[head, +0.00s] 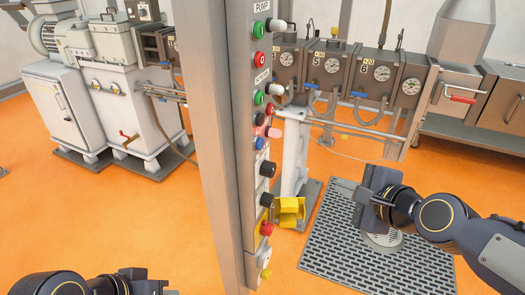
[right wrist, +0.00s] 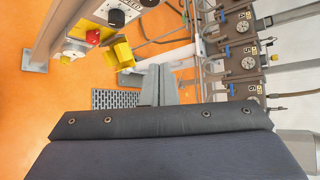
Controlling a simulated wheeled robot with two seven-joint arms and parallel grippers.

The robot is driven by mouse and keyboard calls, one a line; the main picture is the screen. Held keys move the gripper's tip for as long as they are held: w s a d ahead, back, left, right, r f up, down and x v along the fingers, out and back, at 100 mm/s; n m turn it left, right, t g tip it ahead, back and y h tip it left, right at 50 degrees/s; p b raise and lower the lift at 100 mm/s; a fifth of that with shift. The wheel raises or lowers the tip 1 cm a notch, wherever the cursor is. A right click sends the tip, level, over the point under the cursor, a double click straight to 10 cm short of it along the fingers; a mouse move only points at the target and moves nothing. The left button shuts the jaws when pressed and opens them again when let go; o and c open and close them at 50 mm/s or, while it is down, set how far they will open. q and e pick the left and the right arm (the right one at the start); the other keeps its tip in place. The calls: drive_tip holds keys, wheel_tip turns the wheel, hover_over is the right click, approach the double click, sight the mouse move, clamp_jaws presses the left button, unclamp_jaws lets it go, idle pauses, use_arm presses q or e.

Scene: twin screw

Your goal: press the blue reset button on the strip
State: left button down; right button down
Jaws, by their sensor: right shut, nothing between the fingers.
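The control strip (head: 247,180) is a tall grey post face with a column of buttons and knobs. That view shows only the strip's lower part (right wrist: 85,20), and I cannot see the blue button there. My left gripper (head: 143,284) is at the bottom left edge, partly cut off.
A red emergency button (head: 266,228) on yellow and another black knob (head: 267,199) are lower on the strip. A yellow pedal (head: 289,211) and a grey grate (head: 335,240) are on the orange floor. Machines with gauges (head: 382,73) stand behind. Space between gripper and strip looks free.

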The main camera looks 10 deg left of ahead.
sight(260, 144)
drive_tip(key=w+a+r+m+t, duration=0.1)
drive_tip(key=w+a+m+t, duration=0.1)
drive_tip(key=w+a+m, duration=0.4)
drive_tip(key=shift+w+r+m+b, duration=0.15)
drive_tip(key=shift+w+m+b, duration=0.3)
drive_tip(key=shift+m, duration=0.45)
drive_tip(key=shift+a, duration=0.15)
drive_tip(key=w+a+p, duration=0.2)
drive_tip(key=a+p, duration=0.3)
drive_tip(key=a, duration=0.3)
drive_tip(key=shift+w+a, duration=0.15)
drive_tip(key=shift+w, duration=0.2)
idle(0.9)
drive_tip(key=shift+w+a, duration=0.15)
drive_tip(key=shift+a, duration=0.25)
